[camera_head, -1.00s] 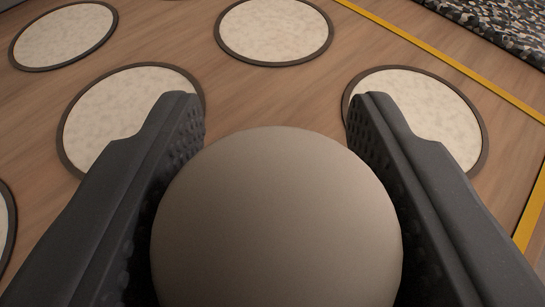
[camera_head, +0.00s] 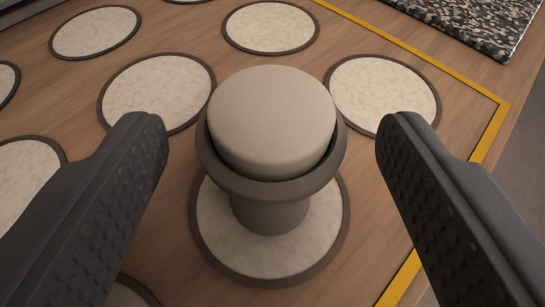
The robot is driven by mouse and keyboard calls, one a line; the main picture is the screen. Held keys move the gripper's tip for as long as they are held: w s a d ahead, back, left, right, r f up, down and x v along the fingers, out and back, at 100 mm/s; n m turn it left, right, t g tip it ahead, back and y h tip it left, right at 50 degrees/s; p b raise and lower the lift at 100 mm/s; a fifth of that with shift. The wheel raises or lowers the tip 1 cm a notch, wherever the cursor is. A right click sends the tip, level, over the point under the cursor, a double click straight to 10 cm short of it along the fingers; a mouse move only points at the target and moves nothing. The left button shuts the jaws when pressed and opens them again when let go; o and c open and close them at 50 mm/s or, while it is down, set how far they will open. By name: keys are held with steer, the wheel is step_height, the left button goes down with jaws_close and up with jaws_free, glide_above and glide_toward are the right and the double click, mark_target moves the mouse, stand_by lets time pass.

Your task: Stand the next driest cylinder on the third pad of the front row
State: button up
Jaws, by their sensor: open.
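A beige cylinder (camera_head: 272,115) with a smooth pale top, a wider brown collar and a narrower brown lower part stands upright on a round cream pad (camera_head: 315,235) with a dark rim. The collar hides the back of this pad. My gripper (camera_head: 270,135) is open, with one dark, dimpled finger to the left of the cylinder and one to the right. There is a clear gap on both sides, and neither finger touches it. I cannot tell how dry the cylinder is.
Several other pads are bare, including one at the back left (camera_head: 160,90), one at the back right (camera_head: 385,95) and one behind (camera_head: 270,27). A yellow line (camera_head: 420,60) borders the wooden board (camera_head: 330,50). A speckled dark mat (camera_head: 470,25) lies beyond it.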

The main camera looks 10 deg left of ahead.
steer(key=v, duration=0.6)
steer(key=shift+s+p, duration=0.35)
steer(key=shift+p, duration=0.1)
steer(key=shift+r, duration=0.15)
steer(key=s+d+r+m, duration=0.1)
steer(key=d+r, duration=0.2)
steer(key=r, duration=0.8)
steer(key=d+r, duration=0.4)
steer(key=r, duration=0.6)
steer(key=s+d+r+h, duration=0.1)
steer(key=s+d+r, duration=0.4)
steer(key=r, duration=0.4)
steer(key=s+d+r+t, duration=0.1)
steer(key=s+d+r, duration=0.4)
steer(key=r, duration=0.4)
steer(key=shift+s+d+m+t+h, duration=0.3)
steer(key=shift+s+d+h, duration=0.1)
steer(key=shift+s, duration=0.45)
steer(key=shift+r, duration=0.2)
